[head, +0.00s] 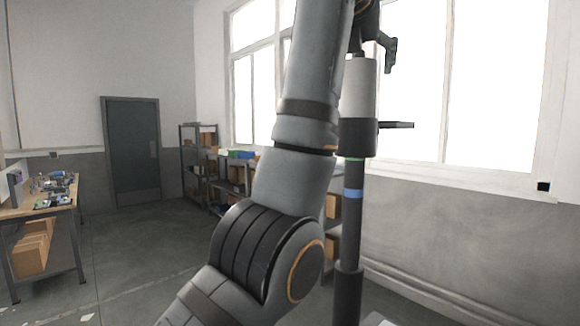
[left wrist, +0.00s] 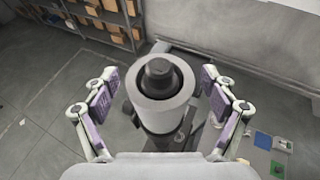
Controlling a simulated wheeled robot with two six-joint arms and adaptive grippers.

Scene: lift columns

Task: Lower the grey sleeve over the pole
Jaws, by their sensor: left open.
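The light grey sleeve (head: 360,88) stands upright near the top of the dark pole (head: 351,225), in line with it. In the left wrist view the sleeve (left wrist: 162,114) is seen from above as a ring, with the dark pole top (left wrist: 158,72) inside its opening. My left gripper (head: 374,50) is above the sleeve in the head view, partly hidden by my arm. In the left wrist view its fingers (left wrist: 158,80) are spread wide, one on each side of the sleeve, apart from it. My right gripper is not in view.
A black collar (head: 357,138) with a side lever (head: 397,125) sits directly below the sleeve. A blue band (head: 353,194) marks the pole lower down. Shelves (head: 232,180) stand behind, and a workbench (head: 30,208) is at left. Floor between is open.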

